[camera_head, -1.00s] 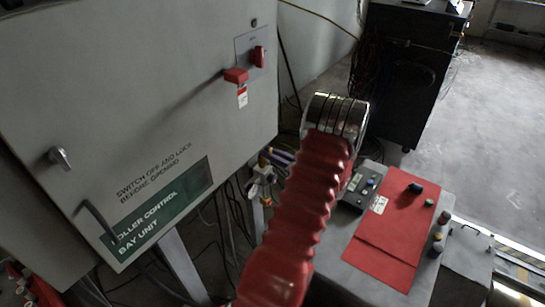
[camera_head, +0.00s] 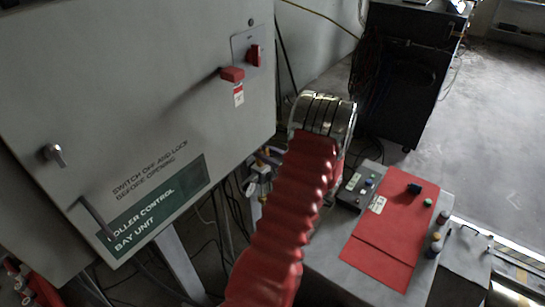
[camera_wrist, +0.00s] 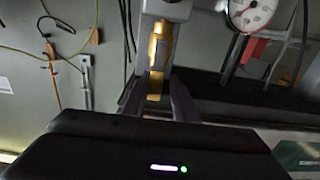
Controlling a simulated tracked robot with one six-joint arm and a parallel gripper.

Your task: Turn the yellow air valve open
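The yellow air valve (camera_wrist: 160,48) is upright near the top middle of the wrist view, below a pale grey fitting (camera_wrist: 167,9). My gripper (camera_wrist: 159,90) shows its two dark fingers apart, one on each side of the valve's lower part. I cannot tell whether either finger touches the yellow part. In the head view, a small fitting (camera_head: 260,178) with pale and coloured parts shows beside the cabinet, partly behind my red-sleeved arm. My gripper is hidden there.
A round gauge (camera_wrist: 252,13) and a red part (camera_wrist: 254,48) are right of the valve. Cables (camera_wrist: 125,35) hang on the left. The grey control cabinet (camera_head: 140,100) stands left of my arm; a bench with a red mat (camera_head: 388,230) is at right.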

